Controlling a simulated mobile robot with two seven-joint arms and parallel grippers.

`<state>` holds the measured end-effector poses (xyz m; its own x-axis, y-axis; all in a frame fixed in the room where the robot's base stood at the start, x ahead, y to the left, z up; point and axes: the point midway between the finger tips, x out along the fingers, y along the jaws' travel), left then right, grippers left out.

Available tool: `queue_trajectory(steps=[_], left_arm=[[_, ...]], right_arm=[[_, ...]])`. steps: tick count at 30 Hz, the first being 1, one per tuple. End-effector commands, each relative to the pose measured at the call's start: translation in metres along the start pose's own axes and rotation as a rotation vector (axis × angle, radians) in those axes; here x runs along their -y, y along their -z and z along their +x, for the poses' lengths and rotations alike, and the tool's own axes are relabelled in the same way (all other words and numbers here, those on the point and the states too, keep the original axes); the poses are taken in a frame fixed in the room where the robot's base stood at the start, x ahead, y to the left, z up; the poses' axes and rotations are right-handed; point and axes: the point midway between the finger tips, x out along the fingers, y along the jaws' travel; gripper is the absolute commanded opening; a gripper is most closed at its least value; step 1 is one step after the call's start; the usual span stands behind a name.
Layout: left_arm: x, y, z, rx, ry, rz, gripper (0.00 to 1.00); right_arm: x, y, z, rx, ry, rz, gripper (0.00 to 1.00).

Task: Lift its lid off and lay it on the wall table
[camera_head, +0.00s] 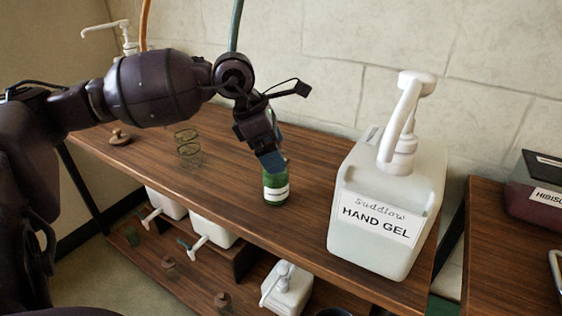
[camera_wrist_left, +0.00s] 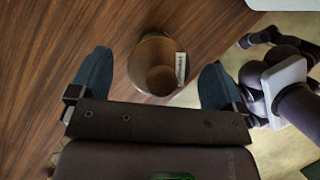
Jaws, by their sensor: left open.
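A green bottle (camera_head: 276,188) with a white label stands upright on the long wooden table (camera_head: 225,205) along the wall. Its top is hidden behind my gripper in the head view. In the left wrist view the bottle's round brown lid (camera_wrist_left: 160,78) shows from above, with the label (camera_wrist_left: 180,68) beside it. My left gripper (camera_head: 268,158) points down at the bottle's top. In the wrist view its blue fingers (camera_wrist_left: 156,82) are spread apart on either side of the lid, with gaps showing. My right gripper is not in view.
A big white hand gel pump bottle (camera_head: 385,205) stands right of the green bottle. A wire coil (camera_head: 188,147) and a small brown knobbed piece (camera_head: 120,137) lie to the left. White pump buckets (camera_head: 287,289) sit below. A second table (camera_head: 510,265) holds a dark labelled box (camera_head: 538,190).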

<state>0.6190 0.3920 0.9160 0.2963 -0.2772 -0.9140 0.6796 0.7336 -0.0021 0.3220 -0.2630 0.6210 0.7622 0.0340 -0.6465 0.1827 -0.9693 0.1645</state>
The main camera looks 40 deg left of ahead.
Motion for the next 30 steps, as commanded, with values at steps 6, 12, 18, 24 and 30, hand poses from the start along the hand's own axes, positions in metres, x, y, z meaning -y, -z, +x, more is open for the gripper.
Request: queue_trajectory(steps=[6, 12, 18, 24, 30], left_arm=[[0.000, -0.001, 0.008, 0.003, -0.001, 0.000, 0.95], [0.000, -0.001, 0.007, 0.003, -0.002, 0.000, 0.80], [0.000, -0.001, 0.007, 0.003, -0.001, 0.000, 0.49], [0.000, -0.001, 0.007, 0.002, -0.001, 0.000, 0.44], [0.000, -0.003, 0.003, 0.003, -0.003, 0.001, 0.44]], right_arm=[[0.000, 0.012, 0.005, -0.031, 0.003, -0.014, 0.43], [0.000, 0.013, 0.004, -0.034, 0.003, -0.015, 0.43], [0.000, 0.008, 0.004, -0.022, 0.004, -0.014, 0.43], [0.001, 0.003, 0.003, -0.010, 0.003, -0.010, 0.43], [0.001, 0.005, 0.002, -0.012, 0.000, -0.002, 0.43]])
